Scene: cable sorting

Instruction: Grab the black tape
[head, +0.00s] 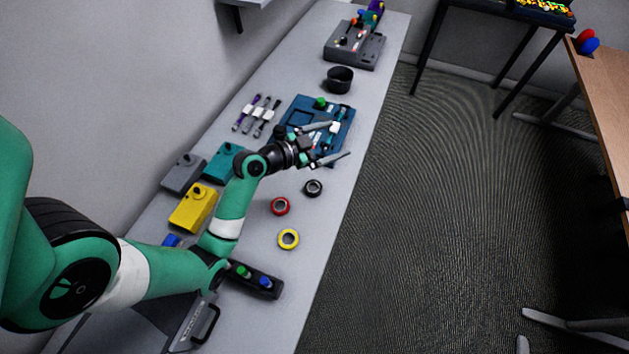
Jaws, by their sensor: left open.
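The black tape (313,188) is a small dark ring lying flat on the grey table, near its right edge. A red tape (280,206) and a yellow tape (288,239) lie below it in the picture. My left gripper (341,142) is open, with its two fingers spread and pointing right. It is above the black tape in the picture, over the lower part of a blue board, and apart from the tape. Nothing shows between its fingers. My right gripper is not in view.
The blue board (300,107) holds small parts and lies partly under my gripper. A black cup (339,80) stands beyond it. Several cables (257,115) lie to its left. Yellow (194,208), teal and grey boxes line the left side. A black button box (253,280) sits nearer.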

